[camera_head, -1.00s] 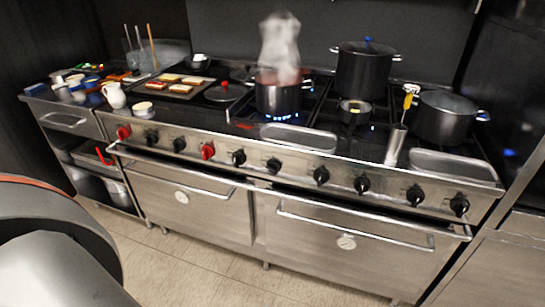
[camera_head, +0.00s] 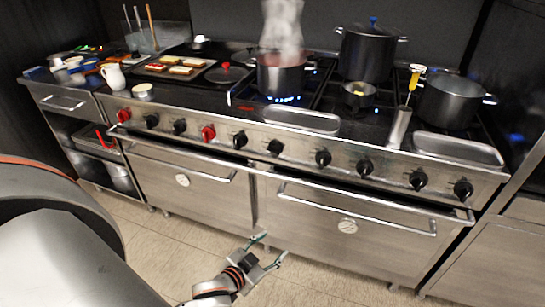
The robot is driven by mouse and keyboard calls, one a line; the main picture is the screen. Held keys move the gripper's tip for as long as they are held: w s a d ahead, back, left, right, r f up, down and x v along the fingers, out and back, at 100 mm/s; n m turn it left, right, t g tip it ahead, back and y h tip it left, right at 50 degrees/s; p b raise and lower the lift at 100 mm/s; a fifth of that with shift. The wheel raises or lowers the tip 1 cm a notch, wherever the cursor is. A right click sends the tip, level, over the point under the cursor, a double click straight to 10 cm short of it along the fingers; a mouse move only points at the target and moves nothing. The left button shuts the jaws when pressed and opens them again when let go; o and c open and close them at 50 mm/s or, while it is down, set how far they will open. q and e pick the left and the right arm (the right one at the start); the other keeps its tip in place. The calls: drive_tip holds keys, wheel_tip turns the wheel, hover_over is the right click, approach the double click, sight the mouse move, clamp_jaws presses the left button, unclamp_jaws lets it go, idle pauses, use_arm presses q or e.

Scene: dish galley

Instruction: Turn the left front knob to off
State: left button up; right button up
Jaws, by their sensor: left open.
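A row of knobs runs along the front panel of the steel range (camera_head: 300,140). A red knob (camera_head: 124,115) is at the far left end, and a second red knob (camera_head: 208,133) is farther right. The others are black, including one knob (camera_head: 151,121) beside the first red one and another black knob (camera_head: 240,140) right of the second red one. Which one the task names is not marked. My left gripper (camera_head: 270,249) is open and empty, low in front of the oven doors and well below the knobs. My right gripper is out of view.
A steaming pot (camera_head: 281,78) stands over blue flames. A tall dark pot (camera_head: 367,52) and a wide pot (camera_head: 449,101) stand right of it. A long handle rail (camera_head: 300,185) juts out below the knobs. The floor (camera_head: 190,240) in front is clear.

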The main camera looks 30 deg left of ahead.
use_arm(q)
drive_tip(key=w+a+r+n+t+y+b, duration=0.1)
drive_tip(key=w+a+r+t+y, duration=0.1)
drive_tip(key=w+a+r, duration=0.6)
drive_tip(key=n+t+y, duration=0.1)
drive_tip(key=t+y, duration=0.1)
drive_tip(key=y, duration=0.1)
approach(274, 150)
drive_tip(key=w+a, duration=0.1)
drive_tip(key=w, duration=0.1)
drive_tip(key=f+b+x, duration=0.1)
drive_tip(key=x, duration=0.5)
drive_tip(key=shift+w, duration=0.2)
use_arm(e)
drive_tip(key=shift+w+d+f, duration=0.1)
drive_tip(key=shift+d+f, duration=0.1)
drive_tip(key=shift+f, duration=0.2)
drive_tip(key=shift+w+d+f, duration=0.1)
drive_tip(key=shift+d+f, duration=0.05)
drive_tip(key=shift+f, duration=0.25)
use_arm(q)
drive_tip(key=shift+a, duration=0.1)
drive_tip(key=shift+c, duration=0.4)
drive_tip(key=c, duration=1)
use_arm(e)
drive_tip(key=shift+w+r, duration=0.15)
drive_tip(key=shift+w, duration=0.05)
